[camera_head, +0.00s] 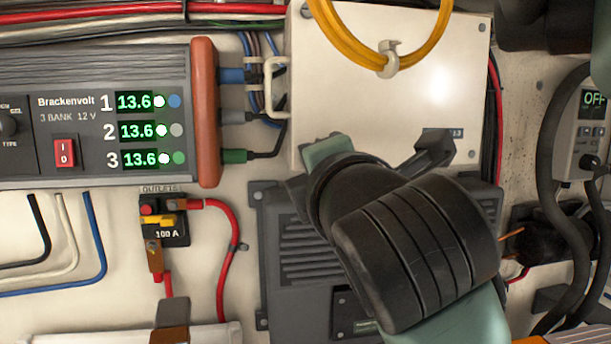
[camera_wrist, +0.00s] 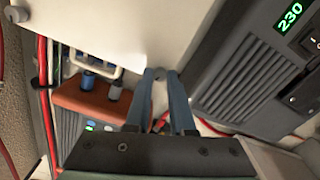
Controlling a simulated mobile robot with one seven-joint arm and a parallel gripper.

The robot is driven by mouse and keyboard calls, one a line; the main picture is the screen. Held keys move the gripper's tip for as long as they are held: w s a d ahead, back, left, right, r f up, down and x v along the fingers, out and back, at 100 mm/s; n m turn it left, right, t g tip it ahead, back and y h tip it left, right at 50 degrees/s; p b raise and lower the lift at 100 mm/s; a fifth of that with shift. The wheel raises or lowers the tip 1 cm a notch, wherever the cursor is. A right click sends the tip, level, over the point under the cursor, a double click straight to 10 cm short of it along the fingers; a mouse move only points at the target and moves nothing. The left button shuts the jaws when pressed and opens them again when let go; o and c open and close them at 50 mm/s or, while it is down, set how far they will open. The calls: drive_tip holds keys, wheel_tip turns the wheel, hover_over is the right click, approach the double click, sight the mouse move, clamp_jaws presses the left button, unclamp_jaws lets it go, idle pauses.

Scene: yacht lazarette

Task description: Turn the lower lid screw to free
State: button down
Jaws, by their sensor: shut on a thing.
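The cream lid (camera_head: 400,95) fills the upper middle of the head view. It also shows at the top of the wrist view (camera_wrist: 120,25). My gripper (camera_wrist: 159,78) has its two blue-grey fingers converging at the lid's lower corner, shut on a small grey piece there, which appears to be the lower lid screw (camera_wrist: 160,71). The fingertips cover most of it, so its turn angle cannot be told. In the head view my dark wrist hides the fingertips and this lower part of the lid.
The charger (camera_head: 120,110) with its orange end stands left of the lid. A cream handle (camera_head: 270,85) sits at the lid's left edge. A yellow cable loop (camera_head: 385,50) hangs before the lid. A grey vented unit (camera_head: 285,255) is below. Cables crowd the right side.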

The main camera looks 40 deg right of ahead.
drive_tip(key=n+b, duration=0.2)
drive_tip(key=n, duration=0.2)
drive_tip(key=shift+n, duration=0.4)
idle(0.4)
drive_tip(key=c, duration=0.8)
unclamp_jaws()
drive_tip(key=shift+o, duration=0.2)
drive_tip(key=shift+a, duration=0.1)
